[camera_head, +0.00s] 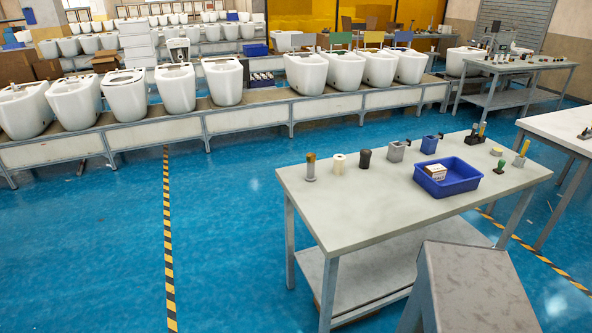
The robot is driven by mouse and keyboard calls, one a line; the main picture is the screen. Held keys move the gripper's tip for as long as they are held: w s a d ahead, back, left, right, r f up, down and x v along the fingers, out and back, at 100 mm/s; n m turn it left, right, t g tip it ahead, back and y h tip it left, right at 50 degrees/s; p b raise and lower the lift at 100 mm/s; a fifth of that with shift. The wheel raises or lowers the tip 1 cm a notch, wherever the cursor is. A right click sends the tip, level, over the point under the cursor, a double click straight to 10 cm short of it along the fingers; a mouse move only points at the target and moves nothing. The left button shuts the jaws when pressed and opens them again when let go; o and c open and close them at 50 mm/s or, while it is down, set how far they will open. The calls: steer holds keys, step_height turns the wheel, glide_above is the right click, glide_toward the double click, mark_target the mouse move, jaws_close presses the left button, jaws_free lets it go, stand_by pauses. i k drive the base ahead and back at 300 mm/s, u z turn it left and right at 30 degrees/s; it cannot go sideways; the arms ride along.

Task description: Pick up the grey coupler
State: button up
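A small grey block-shaped part (396,152), which looks like the grey coupler, stands on the near workbench (350,210). It is toward the back edge, between a dark rounded piece (365,159) and a similar blue part (429,145). A grey cylinder with a brown top (310,168) stands further left on the same bench. My gripper is not in view, so its state and its distance from the coupler do not show.
A blue bin (447,177) holding a small box sits right of the coupler. A white roll (339,164) and several small tools share the bench. A grey metal stand (475,285) is close in front. Blue floor (225,240) is clear to the left.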

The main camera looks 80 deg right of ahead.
mark_target(310, 176)
steer(key=z, duration=0.25)
steer(key=i, duration=0.85)
steer(key=z, duration=1.05)
steer(key=i, duration=0.8)
steer(key=z, duration=0.5)
